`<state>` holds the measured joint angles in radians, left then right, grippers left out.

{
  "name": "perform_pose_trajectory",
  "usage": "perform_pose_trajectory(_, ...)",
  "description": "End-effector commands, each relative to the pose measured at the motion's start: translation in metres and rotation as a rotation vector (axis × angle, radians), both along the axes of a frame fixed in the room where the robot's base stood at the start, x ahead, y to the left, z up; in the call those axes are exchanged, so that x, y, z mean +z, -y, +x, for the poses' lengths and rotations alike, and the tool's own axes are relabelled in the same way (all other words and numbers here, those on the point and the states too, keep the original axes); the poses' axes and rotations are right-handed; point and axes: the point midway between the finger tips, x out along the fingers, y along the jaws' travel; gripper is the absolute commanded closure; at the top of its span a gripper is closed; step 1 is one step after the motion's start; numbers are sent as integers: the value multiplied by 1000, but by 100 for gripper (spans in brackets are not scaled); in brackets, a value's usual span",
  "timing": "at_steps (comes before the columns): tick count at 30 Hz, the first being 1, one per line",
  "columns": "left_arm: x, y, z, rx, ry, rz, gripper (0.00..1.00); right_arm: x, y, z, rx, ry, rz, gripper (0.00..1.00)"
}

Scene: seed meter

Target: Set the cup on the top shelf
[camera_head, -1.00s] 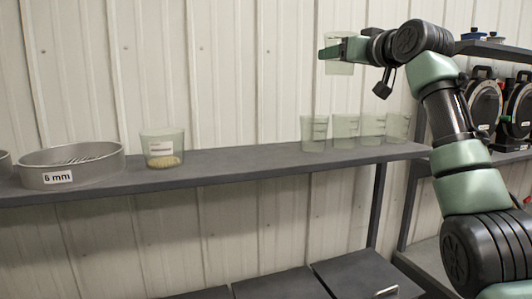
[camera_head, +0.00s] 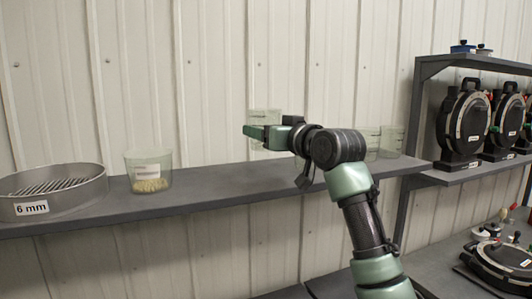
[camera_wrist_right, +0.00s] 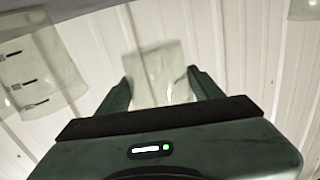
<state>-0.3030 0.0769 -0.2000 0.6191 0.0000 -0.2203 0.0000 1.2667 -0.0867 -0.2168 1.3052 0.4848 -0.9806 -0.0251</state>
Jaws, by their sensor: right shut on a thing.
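A clear cup (camera_head: 265,117) with faint markings is between the fingers of my right gripper (camera_head: 257,133), which is shut on it. The cup is upright above the long grey shelf (camera_head: 225,190); a gap seems to remain beneath it. In the right wrist view the clear cup (camera_wrist_right: 160,72) sits between the two green fingers of my right gripper (camera_wrist_right: 160,82). Similar clear cups (camera_head: 391,141) stand on the shelf to the right, partly hidden behind my arm. My left gripper is not in view.
A labelled beaker of seeds (camera_head: 148,173) and a round "6 mm" sieve (camera_head: 60,193) stand on the shelf's left part. Bare shelf lies right of the beaker. A rack (camera_head: 425,70) with round black devices (camera_head: 465,122) stands at right. Another clear cup (camera_wrist_right: 38,65) is close in the wrist view.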

Motion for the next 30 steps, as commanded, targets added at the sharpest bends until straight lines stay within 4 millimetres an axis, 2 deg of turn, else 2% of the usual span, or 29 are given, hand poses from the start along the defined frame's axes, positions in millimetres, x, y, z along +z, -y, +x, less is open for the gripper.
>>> perform_pose_trajectory(3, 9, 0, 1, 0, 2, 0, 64, -17, 0, 0, -1, 1, 0, 73)
perform_pose_trajectory(8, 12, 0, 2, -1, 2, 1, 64, -30, 0, 0, -1, 1, 0, 73)
perform_pose_trajectory(15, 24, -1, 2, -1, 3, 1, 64, -61, 0, 0, -1, 0, -1, 73)
perform_pose_trajectory(27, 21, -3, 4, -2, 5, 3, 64, -69, 1, 0, -1, 2, -1, 73)
perform_pose_trajectory(28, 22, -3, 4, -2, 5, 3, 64, -67, 0, 0, -1, 3, -1, 26)
perform_pose_trajectory(30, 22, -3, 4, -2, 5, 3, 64, -67, 0, 0, -1, 3, -1, 13)
